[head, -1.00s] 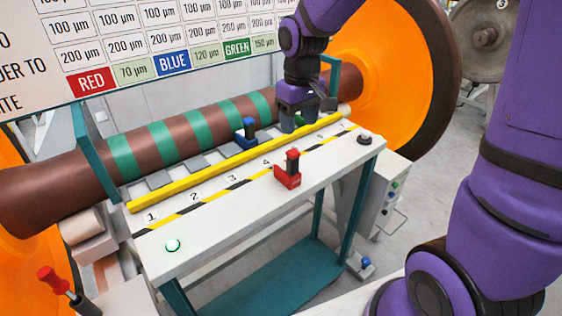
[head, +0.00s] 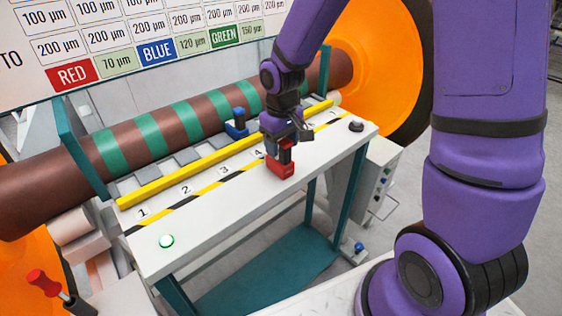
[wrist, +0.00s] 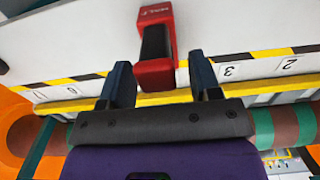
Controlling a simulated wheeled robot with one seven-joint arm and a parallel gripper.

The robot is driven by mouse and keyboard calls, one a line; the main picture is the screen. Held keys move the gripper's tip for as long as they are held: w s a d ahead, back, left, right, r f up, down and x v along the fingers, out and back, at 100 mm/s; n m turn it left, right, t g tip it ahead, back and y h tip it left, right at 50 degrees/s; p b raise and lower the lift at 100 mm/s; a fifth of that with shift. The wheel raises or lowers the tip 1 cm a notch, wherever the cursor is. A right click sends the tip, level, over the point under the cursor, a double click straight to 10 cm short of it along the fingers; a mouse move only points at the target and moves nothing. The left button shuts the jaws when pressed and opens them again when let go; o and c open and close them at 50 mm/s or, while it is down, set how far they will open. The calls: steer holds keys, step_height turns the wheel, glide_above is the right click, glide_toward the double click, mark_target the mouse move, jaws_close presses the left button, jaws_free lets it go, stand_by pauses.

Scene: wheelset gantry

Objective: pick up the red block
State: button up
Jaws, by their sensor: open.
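The red block (head: 281,169) stands on the white tabletop, in front of the black-and-yellow strip near number 4. It has a red base and a dark upright part. In the wrist view the red block (wrist: 155,72) lies ahead of the fingers, roughly between their lines and a little right of the left finger. My gripper (head: 284,150) is open and hangs just above and behind the block, partly covering its top in the head view. In the wrist view my gripper (wrist: 160,75) shows two dark, spread fingers with nothing held. I cannot tell whether a finger touches the block.
A blue block (head: 237,124) stands behind the yellow rail (head: 190,170). The striped axle (head: 180,125) runs behind.

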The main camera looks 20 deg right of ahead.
steer(key=shift+f, duration=0.95)
jaws_close()
steer(key=shift+r, duration=0.15)
